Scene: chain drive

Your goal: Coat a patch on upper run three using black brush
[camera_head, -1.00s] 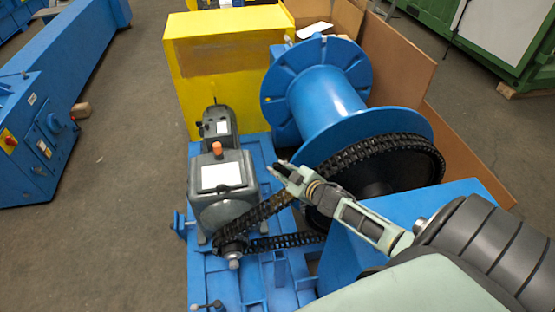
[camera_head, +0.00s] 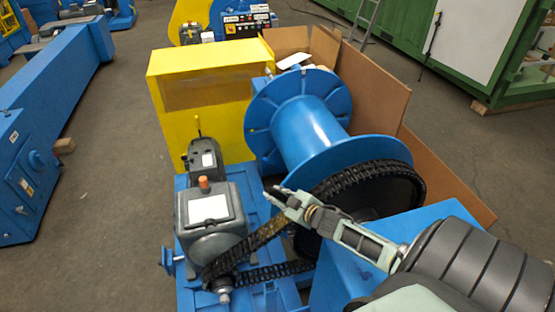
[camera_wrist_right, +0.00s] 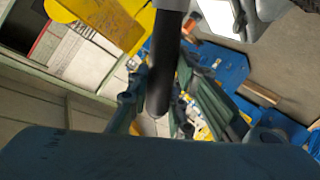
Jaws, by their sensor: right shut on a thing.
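My right gripper (camera_head: 282,197) reaches in from the right in the head view, above the upper run of the chain (camera_head: 262,233). In the right wrist view it is shut on a dark rod-like handle (camera_wrist_right: 166,62), which fits the black brush. The bristles cannot be made out. The chain links a small sprocket at the grey gearbox (camera_head: 207,217) to the large dark sprocket (camera_head: 385,195) beside the blue drum (camera_head: 310,130). Part of the upper run looks brownish. The gripper hides part of the chain, and I cannot tell whether the brush touches it. My left gripper is out of view.
A yellow housing (camera_head: 205,115) stands behind the gearbox. Brown boards (camera_head: 375,90) stand behind the drum. A blue box-like guard (camera_head: 345,265) lies below my right arm. A long blue machine (camera_head: 45,130) stands at left, with open floor (camera_head: 115,210) between.

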